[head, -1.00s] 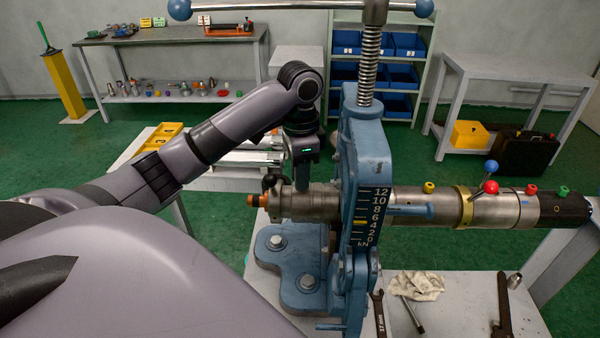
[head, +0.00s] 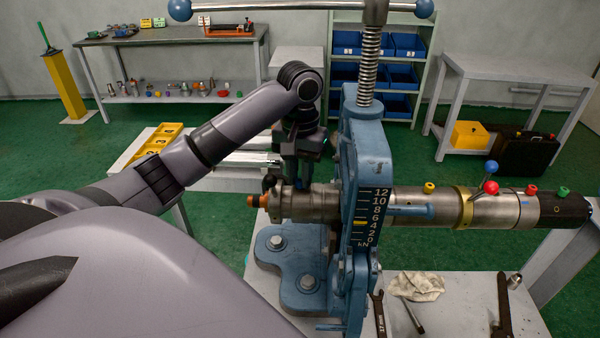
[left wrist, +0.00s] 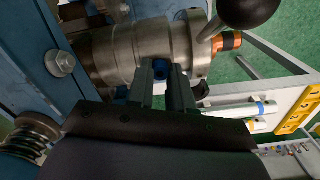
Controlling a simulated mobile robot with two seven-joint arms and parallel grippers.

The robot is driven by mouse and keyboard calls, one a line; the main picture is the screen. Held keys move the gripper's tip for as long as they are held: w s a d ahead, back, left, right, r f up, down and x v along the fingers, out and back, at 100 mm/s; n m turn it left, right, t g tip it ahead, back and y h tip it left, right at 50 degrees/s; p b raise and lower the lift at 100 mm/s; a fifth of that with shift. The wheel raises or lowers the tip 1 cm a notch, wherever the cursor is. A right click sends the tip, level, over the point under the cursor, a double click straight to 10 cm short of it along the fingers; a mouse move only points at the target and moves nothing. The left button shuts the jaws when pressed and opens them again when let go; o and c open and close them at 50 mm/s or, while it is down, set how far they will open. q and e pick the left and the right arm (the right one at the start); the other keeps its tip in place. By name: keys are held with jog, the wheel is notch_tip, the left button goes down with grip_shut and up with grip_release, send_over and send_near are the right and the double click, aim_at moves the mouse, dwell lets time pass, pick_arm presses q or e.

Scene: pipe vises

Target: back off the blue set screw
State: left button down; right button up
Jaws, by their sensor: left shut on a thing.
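The blue set screw (left wrist: 160,68) shows in the left wrist view as a small blue piece on top of the metal pipe fitting (left wrist: 128,52), between my fingers. My left gripper (left wrist: 163,80) points down with its fingers closed around the screw. In the head view my left gripper (head: 302,178) stands above the fitting (head: 310,202), left of the blue vise frame (head: 362,150). The screw itself is hidden there by the gripper. My right gripper is in neither view.
A black ball knob (left wrist: 247,12) on a lever is close beside the fitting. The fitting's end is orange (head: 256,201). Right of the frame, the pipe carries a yellow screw (head: 429,188), a red screw (head: 532,190) and a green screw (head: 563,191). A rag (head: 416,285) lies on the bench.

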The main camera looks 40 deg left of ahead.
aim_at(300, 180)
pick_arm(q)
jog(key=shift+s+f+n, duration=0.1)
jog(key=shift+f+n, duration=0.05)
jog(key=shift+n, duration=0.55)
jog(key=shift+s+f+n, duration=0.1)
jog(key=shift+n, duration=0.6)
jog(key=shift+d, duration=0.1)
jog(key=c, duration=1)
grip_release()
jog(key=shift+w, duration=0.1)
jog(key=shift+r, duration=0.2)
jog(key=shift+w+r, duration=0.1)
jog(key=shift+r, duration=3.3)
